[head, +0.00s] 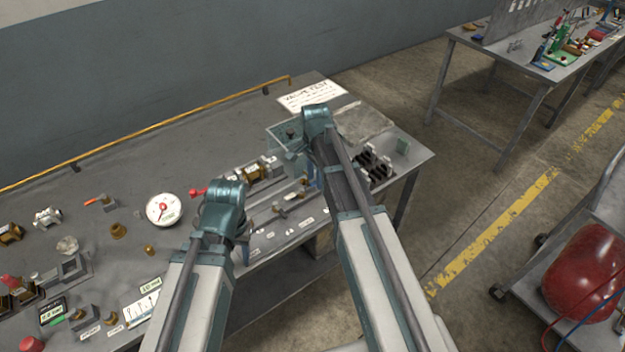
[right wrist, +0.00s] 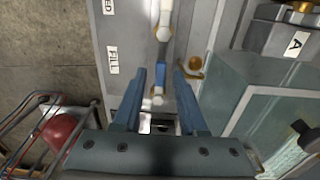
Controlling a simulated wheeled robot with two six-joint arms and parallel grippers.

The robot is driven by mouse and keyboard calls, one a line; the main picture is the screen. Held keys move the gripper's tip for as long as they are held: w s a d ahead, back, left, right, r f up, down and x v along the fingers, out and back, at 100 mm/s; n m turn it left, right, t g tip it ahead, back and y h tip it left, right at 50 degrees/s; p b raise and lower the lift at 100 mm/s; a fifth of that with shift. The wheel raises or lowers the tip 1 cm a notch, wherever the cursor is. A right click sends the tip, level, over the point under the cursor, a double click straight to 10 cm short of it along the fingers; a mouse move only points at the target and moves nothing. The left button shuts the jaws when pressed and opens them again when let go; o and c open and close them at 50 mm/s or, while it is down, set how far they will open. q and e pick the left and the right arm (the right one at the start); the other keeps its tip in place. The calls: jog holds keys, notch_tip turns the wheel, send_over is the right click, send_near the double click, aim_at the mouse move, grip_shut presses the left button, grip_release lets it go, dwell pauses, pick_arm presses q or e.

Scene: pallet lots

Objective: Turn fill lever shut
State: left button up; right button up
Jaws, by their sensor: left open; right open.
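The fill lever (right wrist: 161,75), with a blue grip, shows in the right wrist view on a grey panel, to the right of a white FILL label (right wrist: 111,60). My right gripper (right wrist: 160,75) is open, with one blue finger on each side of the lever and a visible gap to each. In the head view my right gripper (head: 312,178) is mostly hidden behind its own arm over the bench, and the lever cannot be made out. My left gripper (head: 243,250) is partly hidden by its wrist, near the bench's front edge, and holds nothing visible.
A brass knob (right wrist: 193,64) sits close to the right finger, and a clear-walled box (right wrist: 255,85) stands further right. On the bench are a round gauge (head: 163,209), brass fittings (head: 118,231) and a black rack (head: 374,163). A red tank (head: 588,268) stands on a cart.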

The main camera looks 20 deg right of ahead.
jog(key=n, duration=0.1)
jog(key=s+n, duration=0.1)
jog(key=n, duration=0.1)
jog(key=d+n, duration=0.1)
jog(key=n, duration=0.1)
jog(key=shift+s, duration=0.25)
jog(key=n, duration=0.2)
jog(key=d+n, duration=0.1)
jog(key=s+n, duration=0.1)
jog(key=n, duration=0.1)
jog(key=shift+d+n, duration=0.3)
pick_arm(q)
notch_tip(320, 180, up, 14)
jog(key=p, duration=1.4)
pick_arm(e)
notch_tip(320, 180, up, 14)
pick_arm(q)
notch_tip(320, 180, down, 7)
jog(key=b, duration=0.7)
pick_arm(e)
jog(key=s+a+f+n, duration=0.3)
jog(key=s+a, duration=0.5)
jog(key=s+a+f+n+h, duration=0.1)
jog(key=s+a+f+n, duration=0.3)
jog(key=s+a, duration=0.4)
jog(key=shift+s+a, duration=0.15)
jog(key=shift+s, duration=0.5)
